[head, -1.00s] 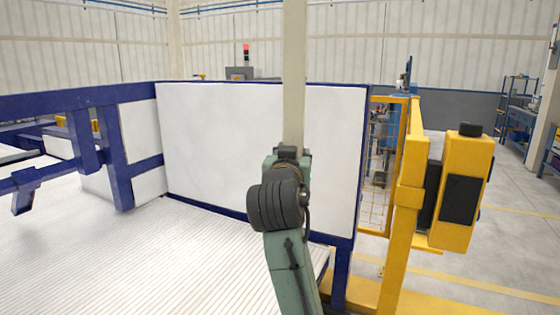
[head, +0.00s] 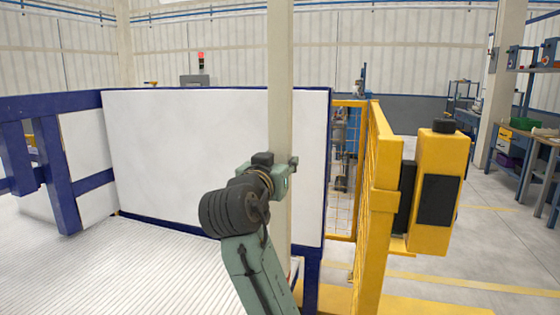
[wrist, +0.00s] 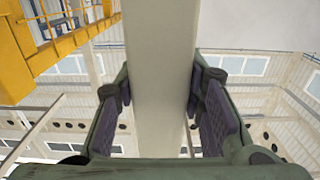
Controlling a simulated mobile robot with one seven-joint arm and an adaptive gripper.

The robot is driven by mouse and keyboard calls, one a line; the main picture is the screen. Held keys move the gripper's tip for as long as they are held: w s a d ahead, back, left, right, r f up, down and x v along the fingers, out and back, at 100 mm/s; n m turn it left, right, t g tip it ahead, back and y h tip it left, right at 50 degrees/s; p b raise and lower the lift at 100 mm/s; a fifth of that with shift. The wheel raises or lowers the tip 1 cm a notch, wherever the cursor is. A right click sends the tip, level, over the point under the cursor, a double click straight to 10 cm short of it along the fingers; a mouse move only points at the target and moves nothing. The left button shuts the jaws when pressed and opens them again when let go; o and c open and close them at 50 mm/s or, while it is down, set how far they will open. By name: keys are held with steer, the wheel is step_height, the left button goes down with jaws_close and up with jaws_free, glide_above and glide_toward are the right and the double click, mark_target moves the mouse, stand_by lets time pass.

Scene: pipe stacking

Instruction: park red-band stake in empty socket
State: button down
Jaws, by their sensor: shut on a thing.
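A tall cream stake (head: 280,70) stands upright in the head view. It runs past the top edge of the picture, and no red band shows on the part I see. My gripper (head: 283,180) is closed around its lower part. In the wrist view the stake (wrist: 160,50) passes between the two padded fingers of my gripper (wrist: 160,100). The stake's lower end is mostly hidden behind my arm. No empty socket can be made out in either view.
A white panel (head: 200,150) framed in blue stands behind the stake. A yellow mesh fence (head: 380,170) and a yellow post unit (head: 437,190) stand close on the right. A ribbed white bed (head: 90,270) fills the lower left. Open floor (head: 500,250) lies at far right.

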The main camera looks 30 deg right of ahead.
steer(key=b, duration=0.7)
glide_above(278, 238)
steer(key=x, duration=0.2)
step_height(278, 238, down, 10)
steer(key=shift+r, duration=0.1)
steer(key=shift+s+a+f, duration=0.1)
steer(key=shift+f, duration=0.35)
stand_by(0.6)
steer(key=shift+f+b, duration=0.9)
steer(key=shift+f, duration=0.3)
steer(key=shift+f+b, duration=0.9)
steer(key=shift+f, duration=0.35)
steer(key=shift+f+b, duration=0.8)
steer(key=shift+f, duration=0.2)
